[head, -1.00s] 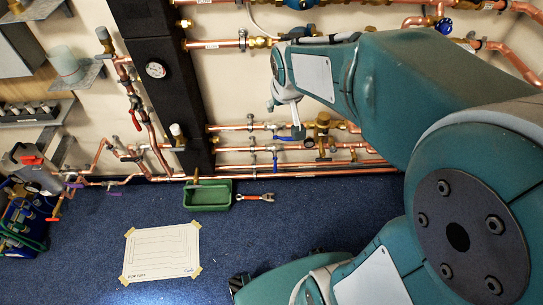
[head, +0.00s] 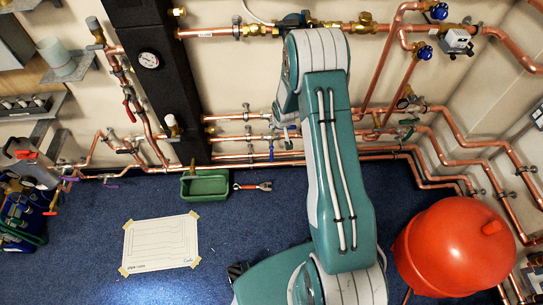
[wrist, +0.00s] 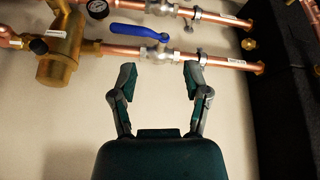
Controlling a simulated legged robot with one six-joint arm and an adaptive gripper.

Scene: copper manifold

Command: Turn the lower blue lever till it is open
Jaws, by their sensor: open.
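A blue lever (wrist: 138,32) sits on a valve of a copper pipe in the wrist view, its handle pointing left, roughly along the pipe. A second valve (wrist: 188,12) is on the other pipe, with a bit of blue at the top edge. My gripper (wrist: 160,74) is open and empty, its fingers pointing at the pipe with the blue lever and apart from the lever. In the head view a blue lever (head: 271,153) hangs down at the lower pipes, left of my arm. My arm hides part of the pipes there. I cannot tell which lever is the lower one.
A brass fitting (wrist: 66,52) and a gauge (wrist: 98,11) stand left of the lever. A black column (head: 158,85) borders the pipes. A green bin (head: 205,186) and a wrench (head: 253,186) lie on the floor. A red ball-shaped object (head: 455,245) stands at right.

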